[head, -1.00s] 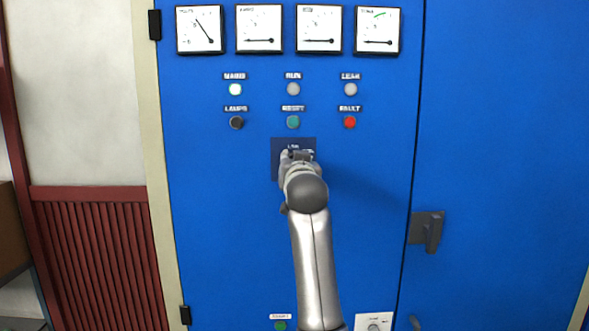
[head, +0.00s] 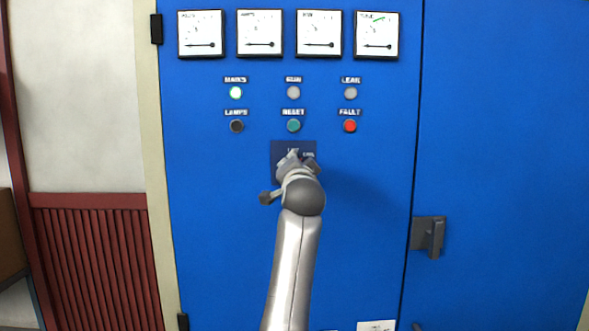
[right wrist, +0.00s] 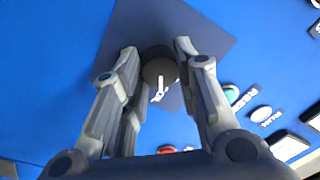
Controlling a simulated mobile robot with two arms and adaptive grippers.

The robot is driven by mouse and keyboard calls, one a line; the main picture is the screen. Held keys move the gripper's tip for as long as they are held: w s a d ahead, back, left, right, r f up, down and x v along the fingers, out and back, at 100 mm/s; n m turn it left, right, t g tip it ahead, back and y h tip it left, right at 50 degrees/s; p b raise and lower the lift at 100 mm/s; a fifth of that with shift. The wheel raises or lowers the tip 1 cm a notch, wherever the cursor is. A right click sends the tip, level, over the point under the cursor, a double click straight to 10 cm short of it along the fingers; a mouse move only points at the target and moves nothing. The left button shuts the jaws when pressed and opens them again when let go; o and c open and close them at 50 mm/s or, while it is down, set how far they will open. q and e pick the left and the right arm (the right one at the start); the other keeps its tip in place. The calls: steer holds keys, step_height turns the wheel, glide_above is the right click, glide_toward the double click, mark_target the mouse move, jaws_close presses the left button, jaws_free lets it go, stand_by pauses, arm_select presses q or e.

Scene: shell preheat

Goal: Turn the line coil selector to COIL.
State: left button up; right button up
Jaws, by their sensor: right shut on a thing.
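The line coil selector is a dark round knob (right wrist: 160,68) with a white pointer mark, on a dark blue square plate (head: 279,150) in the middle of the cabinet. In the head view my right gripper (head: 296,158) is at the plate and hides the knob. In the right wrist view the gripper (right wrist: 158,62) has one finger on each side of the knob, shut on it. The plate looks turned like a diamond there, so the gripper is rolled against it. A label at the plate's upper right is small, perhaps COIL. My left gripper is not in view.
Several gauges (head: 259,35) sit along the top of the blue cabinet (head: 370,210). Below them are the lit MAINS lamp (head: 236,93), the green RESET button (head: 293,125) and the red FAULT lamp (head: 350,126). A door handle (head: 429,236) sticks out at right.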

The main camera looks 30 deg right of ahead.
stand_by(0.5)
steer(key=o, duration=1)
steer(key=shift+o, duration=0.2)
steer(key=v, duration=1.2)
